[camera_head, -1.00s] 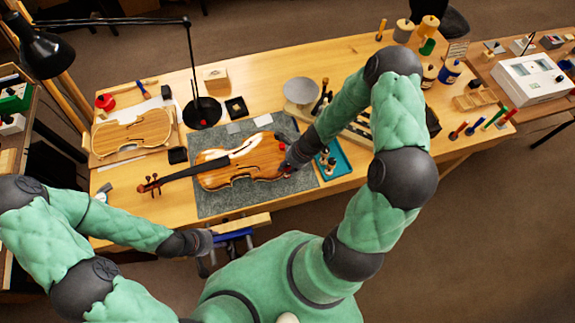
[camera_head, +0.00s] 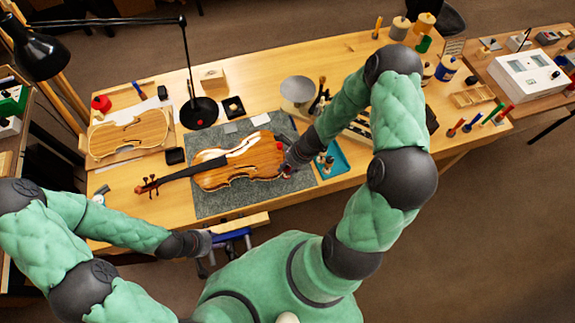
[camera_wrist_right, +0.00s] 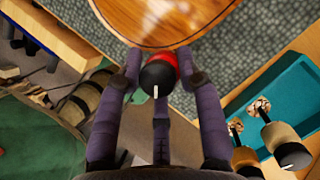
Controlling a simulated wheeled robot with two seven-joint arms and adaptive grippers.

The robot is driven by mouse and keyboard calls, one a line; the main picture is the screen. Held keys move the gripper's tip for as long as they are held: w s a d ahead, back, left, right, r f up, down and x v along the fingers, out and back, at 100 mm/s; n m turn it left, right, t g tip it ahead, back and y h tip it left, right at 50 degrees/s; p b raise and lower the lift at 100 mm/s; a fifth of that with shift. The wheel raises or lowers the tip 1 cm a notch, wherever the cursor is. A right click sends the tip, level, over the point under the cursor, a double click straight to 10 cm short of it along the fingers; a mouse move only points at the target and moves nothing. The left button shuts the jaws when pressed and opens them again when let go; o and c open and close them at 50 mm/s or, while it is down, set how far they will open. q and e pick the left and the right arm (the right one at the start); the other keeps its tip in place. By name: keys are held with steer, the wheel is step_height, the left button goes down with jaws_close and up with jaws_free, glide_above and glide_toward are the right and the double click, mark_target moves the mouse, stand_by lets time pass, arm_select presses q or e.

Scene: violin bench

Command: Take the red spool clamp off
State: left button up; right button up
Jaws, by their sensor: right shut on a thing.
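The red spool clamp (camera_wrist_right: 160,74), red with a black end, is between the fingers of my right gripper (camera_wrist_right: 160,82) in the right wrist view. The gripper is shut on it. The clamp shows beside the rim of the violin (camera_wrist_right: 165,20); I cannot tell whether they touch. In the head view the violin (camera_head: 235,168) lies on the grey mat (camera_head: 215,205), and my right gripper (camera_head: 287,170) is at its right end. My left gripper (camera_head: 205,243) is off the bench's front edge, away from the violin; its finger state is unclear.
A lamp stand (camera_head: 200,112) and a grey round dish (camera_head: 299,89) stand behind the mat. A blue vise (camera_head: 232,236) is at the front edge by my left gripper.

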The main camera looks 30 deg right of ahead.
steer(key=shift+s, duration=0.1)
arm_select(q)
steer(key=shift+f+b, duration=0.45)
arm_select(e)
steer(key=shift+s+d, duration=0.25)
steer(key=shift+s, duration=0.25)
steer(key=shift+s+d, duration=0.25)
steer(key=shift+s, duration=0.25)
arm_select(q)
step_height(320, 180, up, 7)
steer(key=p, duration=0.6)
steer(key=shift+f+p, duration=0.2)
steer(key=shift+p, duration=0.1)
arm_select(e)
step_height(320, 180, up, 7)
steer(key=shift+w+r, duration=0.1)
